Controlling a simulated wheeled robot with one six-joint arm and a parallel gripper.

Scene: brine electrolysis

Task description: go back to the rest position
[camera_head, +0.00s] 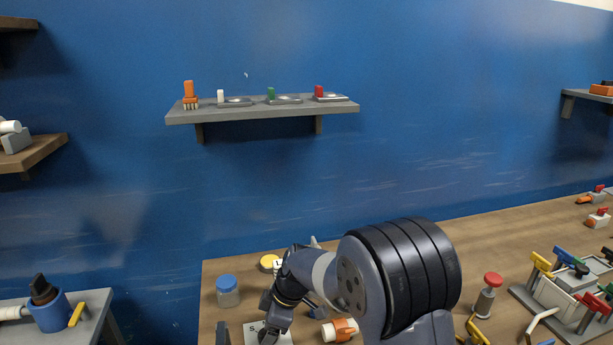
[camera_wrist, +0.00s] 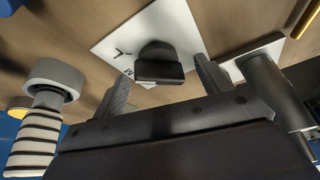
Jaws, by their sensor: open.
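My gripper (camera_wrist: 160,78) is open in the wrist view, with one dark finger on each side. A dark block-like knob (camera_wrist: 158,60) on a white lettered plate (camera_wrist: 122,42) shows between and beyond the fingers. I cannot tell whether the fingers touch it. In the head view my arm reaches down over the wooden table (camera_head: 520,235), and its end is low near a white plate marked S (camera_head: 252,326). The fingertips are not clear there.
A blue-capped jar (camera_head: 227,291) stands left of my arm. An orange-and-white fitting (camera_head: 340,329) lies beside the arm. A red-topped cylinder (camera_head: 487,296) and a rack with coloured handles (camera_head: 565,300) stand to the right. A wall shelf (camera_head: 262,112) hangs above.

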